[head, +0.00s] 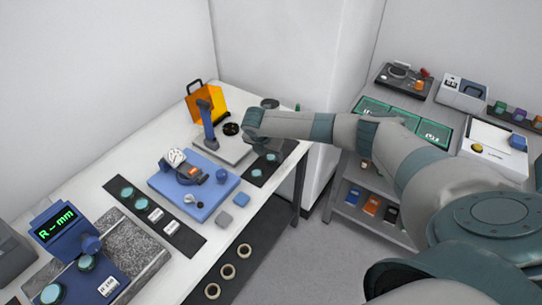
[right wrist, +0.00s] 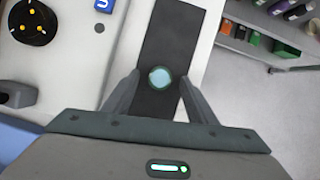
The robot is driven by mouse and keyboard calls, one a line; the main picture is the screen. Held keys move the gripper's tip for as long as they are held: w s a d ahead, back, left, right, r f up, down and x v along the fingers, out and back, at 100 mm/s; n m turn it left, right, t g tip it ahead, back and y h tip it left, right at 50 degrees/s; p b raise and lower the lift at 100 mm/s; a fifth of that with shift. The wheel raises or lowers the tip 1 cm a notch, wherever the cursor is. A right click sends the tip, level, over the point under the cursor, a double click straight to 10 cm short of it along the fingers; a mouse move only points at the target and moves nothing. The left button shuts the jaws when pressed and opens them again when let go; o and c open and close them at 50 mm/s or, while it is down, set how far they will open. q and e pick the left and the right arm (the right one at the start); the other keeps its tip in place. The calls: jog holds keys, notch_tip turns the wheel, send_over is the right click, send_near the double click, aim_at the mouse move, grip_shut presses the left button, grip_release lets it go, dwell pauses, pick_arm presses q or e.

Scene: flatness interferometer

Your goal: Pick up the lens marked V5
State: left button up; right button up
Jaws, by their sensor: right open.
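A pale teal round lens with a dark rim (right wrist: 159,77) lies on a dark mat (right wrist: 168,38) in the right wrist view. My right gripper (right wrist: 160,82) is open, its fingers on either side of this lens in the picture; I cannot tell the height gap. In the head view my right gripper (head: 257,140) is over the far end of the table, above a dark mat with two lenses, one nearer (head: 257,173) and one farther (head: 273,157). No V5 marking is readable. My left gripper is not in view.
More lenses lie on a long dark strip (head: 185,238) with white labels. A blue instrument base (head: 165,184), a grey stand with a blue column (head: 207,128) and an orange case (head: 212,103) are nearby. A shelf unit with green trays (head: 432,133) stands right, across a floor gap.

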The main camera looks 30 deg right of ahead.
aim_at(270, 159)
dwell(0.4)
jog(key=c, duration=1.1)
jog(key=shift+c, duration=0.2)
jog(key=shift+r, duration=0.1)
jog(key=shift+r+b, duration=0.2)
jog(key=shift+b, duration=0.2)
notch_tip(270, 159, up, 3)
jog(key=shift+d+r+b, duration=0.1)
jog(key=shift+d+b, duration=0.05)
jog(key=shift+b, duration=0.85)
jog(key=s+d+r+b, duration=0.4)
jog(key=s+d+r, duration=0.3)
jog(key=s, duration=0.1)
jog(key=shift+s+d, duration=0.2)
jog(key=shift+s, duration=0.2)
